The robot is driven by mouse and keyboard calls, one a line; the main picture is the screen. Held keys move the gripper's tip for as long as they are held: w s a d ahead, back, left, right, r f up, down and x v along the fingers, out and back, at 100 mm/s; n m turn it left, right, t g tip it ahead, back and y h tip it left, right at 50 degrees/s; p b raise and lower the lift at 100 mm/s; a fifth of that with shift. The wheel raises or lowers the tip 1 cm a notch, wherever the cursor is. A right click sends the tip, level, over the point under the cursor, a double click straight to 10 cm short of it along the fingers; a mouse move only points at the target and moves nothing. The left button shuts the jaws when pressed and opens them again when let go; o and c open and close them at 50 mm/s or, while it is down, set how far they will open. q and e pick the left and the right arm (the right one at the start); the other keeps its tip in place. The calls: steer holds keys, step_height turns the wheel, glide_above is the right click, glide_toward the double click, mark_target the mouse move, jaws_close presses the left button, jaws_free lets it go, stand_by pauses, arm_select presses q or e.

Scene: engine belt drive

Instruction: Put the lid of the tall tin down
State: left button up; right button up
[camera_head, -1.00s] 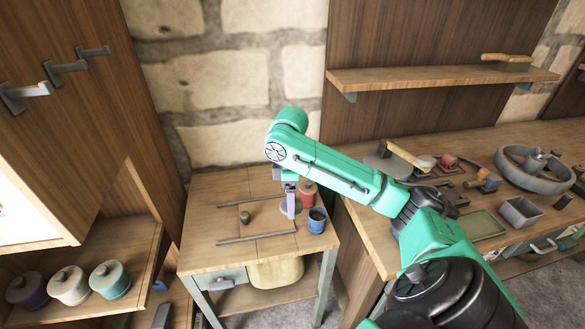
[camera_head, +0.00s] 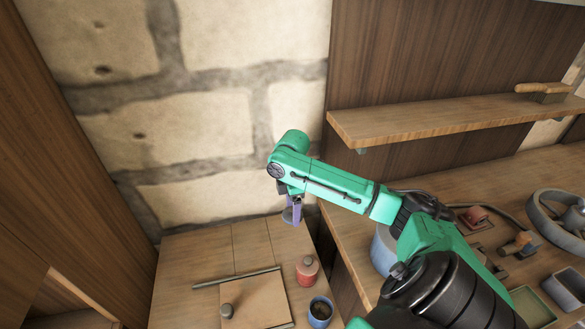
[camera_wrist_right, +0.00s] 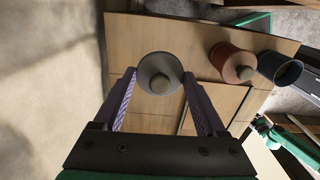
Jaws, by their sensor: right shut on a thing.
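My right gripper (camera_head: 291,212) is shut on a round grey lid (camera_wrist_right: 158,70) with a knob. In the right wrist view its two fingers grip the lid from either side. In the head view the lid (camera_head: 287,216) appears at the back edge of the small wooden table (camera_head: 195,262); its height above the top is hard to tell. An open blue tin (camera_head: 319,312) stands at the table's front right. A red tin with its lid on (camera_head: 307,270) stands just behind it. Which tin is the tall one is unclear. My left gripper is not in view.
A square board (camera_head: 258,300) with a small dark knob (camera_head: 227,311) and a thin rail (camera_head: 236,279) lie on the table. The back left of the table is clear. A stone wall (camera_head: 205,130) rises behind, and a cluttered workbench (camera_head: 355,270) stands right.

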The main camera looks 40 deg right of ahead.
mark_target(293, 238)
steer(key=f, duration=1.1)
steer(key=shift+w+d, duration=0.15)
steer(key=shift+w, duration=0.05)
steer(key=shift+f, duration=0.2)
steer(key=shift+w+d, duration=0.1)
steer(key=o, duration=1.2)
steer(key=shift+o, duration=0.2)
step_height(293, 238, up, 12)
steer(key=shift+r, duration=0.1)
